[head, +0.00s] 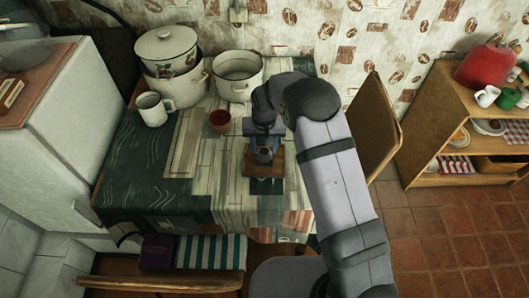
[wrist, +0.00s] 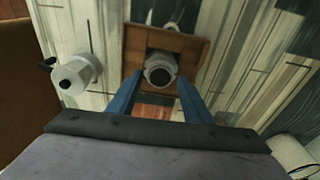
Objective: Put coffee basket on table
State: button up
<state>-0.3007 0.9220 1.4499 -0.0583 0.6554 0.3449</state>
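A small grey metal cylinder with a dark round opening (wrist: 160,70), which looks like the coffee basket, is at a wooden board or holder (wrist: 192,45) on the table. It also shows in the head view (head: 264,155), over the brown wood (head: 253,168). My gripper (head: 264,142) points down above it. Its blue fingers (wrist: 160,84) stand apart on either side of the cylinder in the wrist view, with small gaps visible. Whether the fingertips reach down to its level is unclear. The table (head: 155,195) has a patterned cover.
A light metal coffee-pot part with a dark handle (wrist: 75,75) stands left in the wrist view. In the head view are a reddish cup (head: 220,120), a white mug (head: 152,109), a lidded pot (head: 180,90) and an open pot (head: 237,85). The table's front left is clear.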

aim_at(264, 151)
jog(key=c, duration=0.7)
jog(key=shift+r, duration=0.15)
jog(key=shift+r+p, duration=1.55)
jog(key=shift+r, duration=0.6)
